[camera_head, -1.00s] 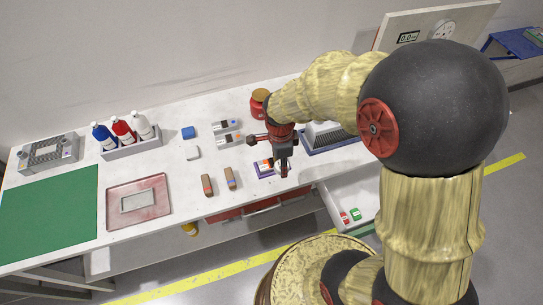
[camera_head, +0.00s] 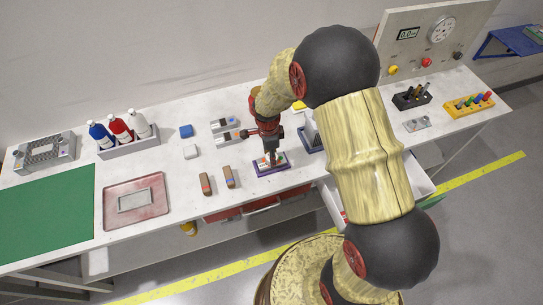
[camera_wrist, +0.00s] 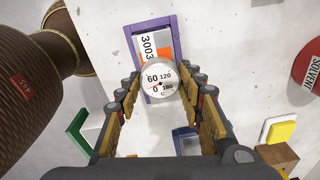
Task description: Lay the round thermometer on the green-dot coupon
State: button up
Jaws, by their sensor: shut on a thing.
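My gripper (camera_wrist: 162,86) is shut on the round thermometer (camera_wrist: 158,78), a white dial with black numbers, seen face-on in the wrist view. In the head view my gripper (camera_head: 271,158) is over a purple-framed holder (camera_head: 284,169) near the table's front edge. The holder's purple rim (camera_wrist: 127,40) also shows in the wrist view. Inside it lies a coupon (camera_wrist: 150,46) marked 3003, with orange beside the dial. The dial covers part of the coupon, and I see no green dot on it. Whether the thermometer touches the coupon, I cannot tell.
Two brown blocks (camera_head: 228,177) lie left of the holder. An open drawer (camera_head: 420,183) is at the right, partly behind my arm.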

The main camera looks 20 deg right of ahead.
jog(key=shift+f, duration=0.2)
jog(key=o, duration=1.1)
jog(key=shift+o, duration=0.4)
jog(key=s+r+n+t+p, duration=0.1)
jog(key=s+r+n, duration=0.25)
jog(key=r, duration=1.05)
jog(key=s+r+n+t, duration=0.1)
jog(key=s+r+n, duration=0.25)
jog(key=r, duration=0.95)
jog(key=s+r+n+t, duration=0.3)
jog(key=s+r+n, duration=0.6)
jog(key=s+n, duration=0.3)
jog(key=s, duration=0.3)
jog(key=shift+r+n+y, duration=0.15)
jog(key=shift+n+y, duration=0.15)
jog(key=shift+n, duration=0.1)
